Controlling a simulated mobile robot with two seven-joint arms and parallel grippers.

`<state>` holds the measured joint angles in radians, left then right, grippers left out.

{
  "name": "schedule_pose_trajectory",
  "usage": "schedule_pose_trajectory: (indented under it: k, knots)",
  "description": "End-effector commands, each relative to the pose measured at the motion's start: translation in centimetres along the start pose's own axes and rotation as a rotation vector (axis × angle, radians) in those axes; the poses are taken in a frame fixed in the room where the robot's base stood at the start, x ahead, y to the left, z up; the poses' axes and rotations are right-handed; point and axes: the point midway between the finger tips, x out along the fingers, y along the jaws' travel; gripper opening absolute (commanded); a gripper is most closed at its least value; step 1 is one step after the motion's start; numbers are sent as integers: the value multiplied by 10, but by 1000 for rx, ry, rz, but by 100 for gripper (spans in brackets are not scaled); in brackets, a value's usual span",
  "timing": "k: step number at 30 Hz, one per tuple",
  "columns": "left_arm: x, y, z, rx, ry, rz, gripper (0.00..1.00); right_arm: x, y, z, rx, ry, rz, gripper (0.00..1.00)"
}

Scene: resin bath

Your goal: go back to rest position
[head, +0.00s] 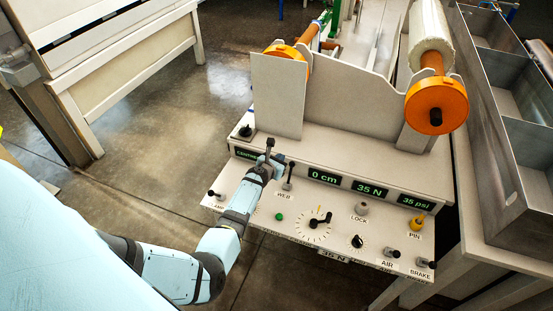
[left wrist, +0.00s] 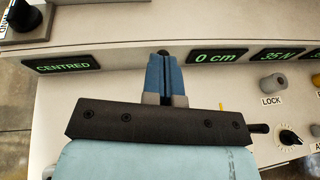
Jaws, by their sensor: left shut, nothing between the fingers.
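My left arm comes in from the left, and its gripper (head: 268,158) is over the control panel (head: 340,215), near the WEB lever (head: 289,177). In the left wrist view the left gripper (left wrist: 165,98) is shut, its blue fingers together and nothing between them. It points toward the panel's upright face, between the CENTRED display (left wrist: 63,64) and the 0 cm display (left wrist: 217,57). A dark tip shows just beyond the fingers; I cannot tell whether they touch it. My right gripper is in neither view.
The panel carries a dial (head: 318,222), a LOCK knob (head: 362,208), a yellow PIN knob (head: 417,222) and several others. Orange roller ends (head: 436,105) stand behind. A metal bath (head: 520,140) is at the right. The floor (head: 160,130) at left is open beside a pale cabinet (head: 130,65).

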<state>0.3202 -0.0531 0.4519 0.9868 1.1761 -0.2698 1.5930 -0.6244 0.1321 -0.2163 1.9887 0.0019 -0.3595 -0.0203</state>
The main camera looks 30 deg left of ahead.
Motion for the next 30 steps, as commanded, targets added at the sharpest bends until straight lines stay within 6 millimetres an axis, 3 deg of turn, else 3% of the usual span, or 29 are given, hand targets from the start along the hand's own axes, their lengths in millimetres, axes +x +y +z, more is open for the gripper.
schedule_pose_trajectory:
  k: [5, 16, 19, 23, 26, 30]
  knots:
    - [0, -1, 0, 0, 0, 0, 0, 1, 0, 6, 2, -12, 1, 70]
    - [-1, 0, 0, 4, 1, 0, 0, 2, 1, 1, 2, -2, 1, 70]
    - [-9, 0, -7, 91, 9, -5, 0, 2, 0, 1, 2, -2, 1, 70]
    - [-42, -2, -29, 471, 34, -37, 0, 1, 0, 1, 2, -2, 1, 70]
    - [-84, -17, -49, 931, 44, -95, 0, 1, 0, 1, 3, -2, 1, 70]
    - [-154, -54, -73, 1601, 6, -204, 0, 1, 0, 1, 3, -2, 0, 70]
